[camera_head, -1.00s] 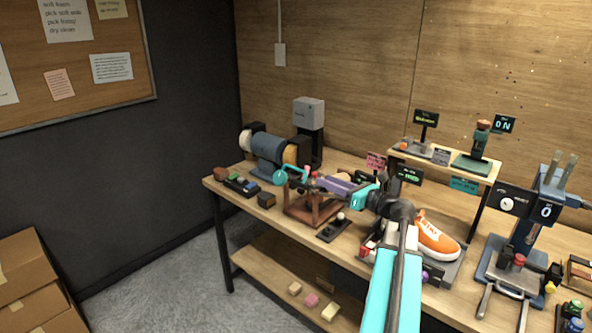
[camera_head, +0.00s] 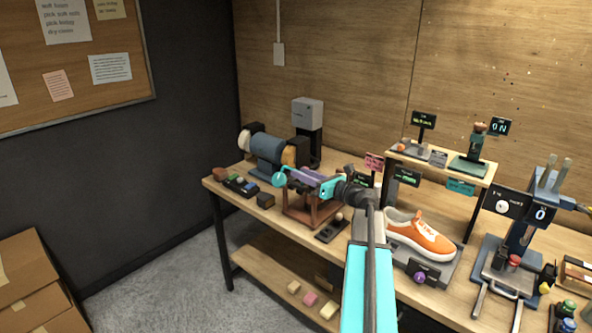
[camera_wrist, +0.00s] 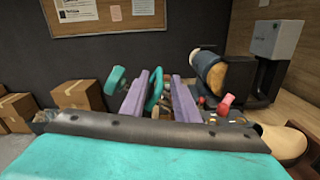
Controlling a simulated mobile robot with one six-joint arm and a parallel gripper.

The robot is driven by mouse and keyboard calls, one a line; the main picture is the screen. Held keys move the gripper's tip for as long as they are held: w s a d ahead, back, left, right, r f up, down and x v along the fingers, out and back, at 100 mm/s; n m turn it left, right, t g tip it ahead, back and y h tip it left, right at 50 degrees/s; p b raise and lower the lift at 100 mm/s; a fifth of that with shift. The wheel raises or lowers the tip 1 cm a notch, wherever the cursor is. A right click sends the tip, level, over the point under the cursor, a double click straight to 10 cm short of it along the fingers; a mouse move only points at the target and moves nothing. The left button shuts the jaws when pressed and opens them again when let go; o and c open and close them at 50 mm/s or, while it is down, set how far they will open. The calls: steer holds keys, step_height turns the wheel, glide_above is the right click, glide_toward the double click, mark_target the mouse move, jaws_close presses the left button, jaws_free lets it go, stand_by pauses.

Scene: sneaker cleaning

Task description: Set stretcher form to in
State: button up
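A reddish-brown wooden stand (camera_head: 296,214) on the bench, with a teal round part (camera_head: 279,180) at its left end, looks like the stretcher; I cannot tell its form's position. My gripper (camera_head: 306,177), with purple fingers, is over this stand. In the wrist view my gripper (camera_wrist: 158,98) is open, its two fingers apart. A teal upright handle (camera_wrist: 155,88) shows between the fingers, with visible gaps on both sides. Another teal part (camera_wrist: 115,81) is to the left, and a red knob (camera_wrist: 225,103) to the right. My gripper hides part of the stand in the head view.
An orange sneaker (camera_head: 420,236) sits on a grey tray (camera_head: 444,262) to the right. A blue-grey motor unit (camera_head: 267,150) stands behind the stand. A small dark lever base (camera_head: 331,231) is close in front right.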

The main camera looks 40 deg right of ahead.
mark_target(287, 167)
steer(key=shift+p+x, duration=0.3)
steer(key=shift+x, duration=1.4)
jaws_close()
